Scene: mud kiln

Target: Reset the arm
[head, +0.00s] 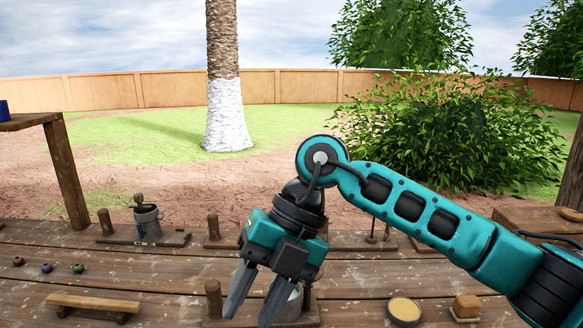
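My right arm reaches in from the right edge in the head view. Its teal and black gripper (256,306) points down above the wooden table (350,284), near the front middle. Its two grey fingers are apart, with nothing seen between them. A greyish rounded object (290,304) is partly hidden behind the right finger. My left gripper is not in view.
A metal cup (147,223) stands on a wooden board at the back left. Several small balls (47,268) lie at the left. A wooden bar (94,303) sits in front of them. A round dish (404,310) and a brown block (467,306) are at the front right.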

